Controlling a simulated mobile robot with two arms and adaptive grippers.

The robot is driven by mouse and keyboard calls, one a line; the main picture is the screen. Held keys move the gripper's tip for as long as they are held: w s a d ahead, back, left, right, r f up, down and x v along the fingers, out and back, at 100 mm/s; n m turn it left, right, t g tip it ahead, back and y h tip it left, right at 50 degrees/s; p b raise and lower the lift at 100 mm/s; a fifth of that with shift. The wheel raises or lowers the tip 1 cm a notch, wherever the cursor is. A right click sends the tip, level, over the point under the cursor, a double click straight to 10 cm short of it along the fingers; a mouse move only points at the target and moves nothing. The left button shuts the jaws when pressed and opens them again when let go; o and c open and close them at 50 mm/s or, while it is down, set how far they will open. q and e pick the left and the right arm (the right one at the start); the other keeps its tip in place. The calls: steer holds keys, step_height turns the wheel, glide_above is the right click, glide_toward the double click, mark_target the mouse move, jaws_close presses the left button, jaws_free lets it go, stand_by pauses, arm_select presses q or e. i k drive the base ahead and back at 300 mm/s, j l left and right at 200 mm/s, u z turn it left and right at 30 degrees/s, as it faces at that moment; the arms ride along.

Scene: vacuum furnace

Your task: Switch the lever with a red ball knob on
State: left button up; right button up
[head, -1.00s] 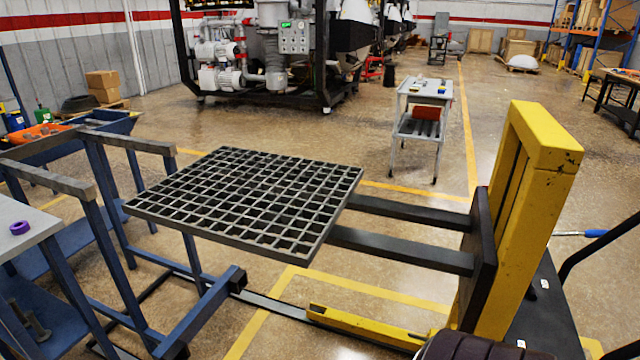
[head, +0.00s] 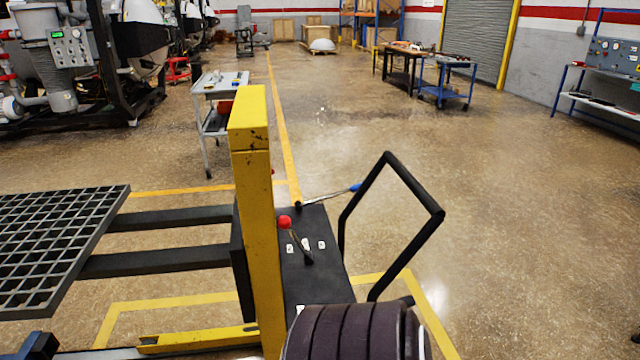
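The lever with the red ball knob (head: 285,222) stands on the dark top plate (head: 318,272) of a yellow stacker, just right of its yellow mast (head: 256,190). Its thin rod leans up and left from a pivot on the plate. Small white labels with unreadable marks lie beside the rod. A second lever with a blue grip (head: 354,188) sits at the plate's far edge and points right. Neither of my grippers is in view.
A black handle frame (head: 392,165) rises at the plate's right side. The forks (head: 170,217) reach left under a dark metal grid (head: 50,240). A dark ribbed object (head: 350,332) covers the bottom centre. Open floor lies to the right.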

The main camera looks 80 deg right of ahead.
mark_target(284, 222)
steer(key=z, duration=2.15)
steer(key=k+u, duration=0.2)
steer(key=u, duration=0.25)
